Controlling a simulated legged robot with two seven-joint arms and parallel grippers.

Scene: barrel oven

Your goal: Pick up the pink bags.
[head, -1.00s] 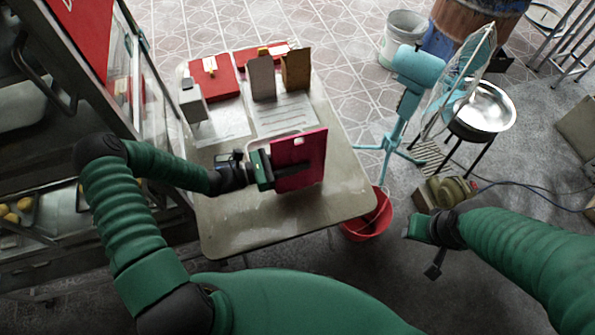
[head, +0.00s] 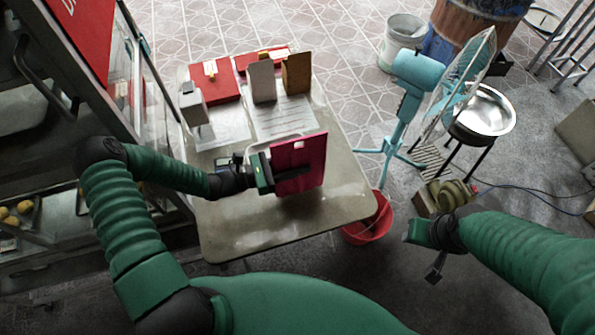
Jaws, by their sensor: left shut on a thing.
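A pink bag (head: 306,156) stands upright over the near half of the table, its flat face toward me. My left gripper (head: 283,180) is shut on the pink bag, with a dark finger across its face. I cannot tell whether the bag's lower edge touches the table. No other bag of this pink shows clearly. My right gripper (head: 422,247) is off the table's right side, over the floor, away from the bag; its jaws are too unclear to read.
The table (head: 240,232) has free room at its front. Brown and white upright bags (head: 296,73), red boxes (head: 215,82) and a grey device (head: 194,104) stand at its back. A red bucket (head: 370,222), a teal fan (head: 418,70) and a metal bowl (head: 487,109) are to the right.

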